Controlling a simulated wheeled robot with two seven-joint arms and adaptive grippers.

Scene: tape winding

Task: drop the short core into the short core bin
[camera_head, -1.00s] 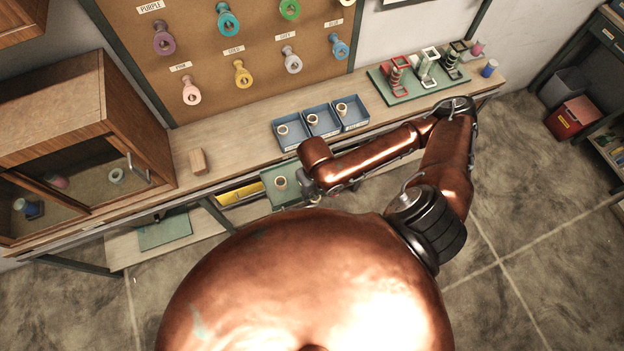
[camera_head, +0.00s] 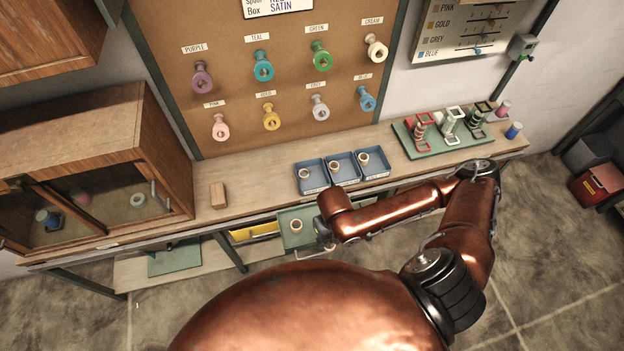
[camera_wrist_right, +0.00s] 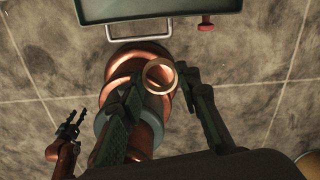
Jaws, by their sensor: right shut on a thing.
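My right gripper (camera_wrist_right: 160,95) is shut on a ring-shaped tan core (camera_wrist_right: 160,76) in the right wrist view, held over the floor just in front of a green tray (camera_wrist_right: 150,14) with a handle. In the head view my right gripper (camera_head: 326,238) is small and partly hidden beside the green tray (camera_head: 287,216), below the table's front edge. Another core (camera_head: 296,226) appears within that tray's outline. Three blue bins (camera_head: 345,182) stand on the table, each showing a core; their labels are too small to read. My left gripper (camera_wrist_right: 72,125) shows at the left of the wrist view, its opening unclear.
A wooden block (camera_head: 217,195) and a wooden cabinet (camera_head: 110,160) stand left of the bins. A green board (camera_head: 425,150) with several spool stands is at their right. A yellow bin (camera_head: 255,232) sits under the table. Bare tabletop lies between block and bins.

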